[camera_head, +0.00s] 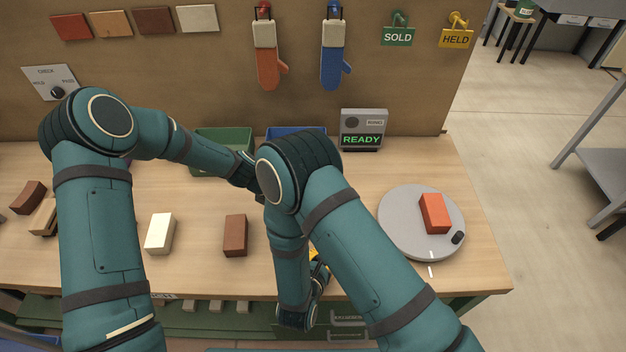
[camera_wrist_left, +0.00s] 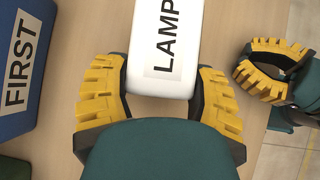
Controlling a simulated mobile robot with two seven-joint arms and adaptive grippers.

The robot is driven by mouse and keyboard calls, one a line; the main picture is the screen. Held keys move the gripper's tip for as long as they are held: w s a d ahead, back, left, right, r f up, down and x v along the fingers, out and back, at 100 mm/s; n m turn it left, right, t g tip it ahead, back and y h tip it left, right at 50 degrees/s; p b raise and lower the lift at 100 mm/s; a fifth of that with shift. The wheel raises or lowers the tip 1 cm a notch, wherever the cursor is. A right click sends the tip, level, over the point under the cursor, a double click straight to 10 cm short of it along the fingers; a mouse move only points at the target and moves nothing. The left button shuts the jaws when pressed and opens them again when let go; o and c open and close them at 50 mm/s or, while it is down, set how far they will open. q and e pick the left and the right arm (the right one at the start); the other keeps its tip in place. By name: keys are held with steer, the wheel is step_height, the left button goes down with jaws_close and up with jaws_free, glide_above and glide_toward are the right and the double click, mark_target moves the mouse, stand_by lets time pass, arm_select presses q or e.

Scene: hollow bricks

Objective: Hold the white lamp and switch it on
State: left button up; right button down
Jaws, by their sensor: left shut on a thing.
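The white lamp (camera_wrist_left: 160,84), a white block with a "LAMP" label, is in the left wrist view, running out of the top of the picture. My left gripper (camera_wrist_left: 163,92) is shut on its near end, one yellow finger on each side. In the head view my right arm hides the lamp and the left fingers. My right gripper (camera_wrist_left: 262,70) is to the right of the lamp in the left wrist view, apart from it. Only a bit of its yellow shows in the head view, near the table's front edge. The lamp's switch is not visible.
A blue bin marked "FIRST" (camera_wrist_left: 22,70) stands left of the lamp. A grey turntable (camera_head: 395,220) with an orange brick (camera_head: 434,213) is at the right. A white brick (camera_head: 160,233) and a brown brick (camera_head: 235,235) lie in front. A "READY" box (camera_head: 362,122) stands at the back.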

arm_select(q)
steer(key=o, duration=1.1)
steer(key=shift+o, duration=0.2)
steer(key=v, duration=1.2)
steer(key=shift+s, duration=0.1)
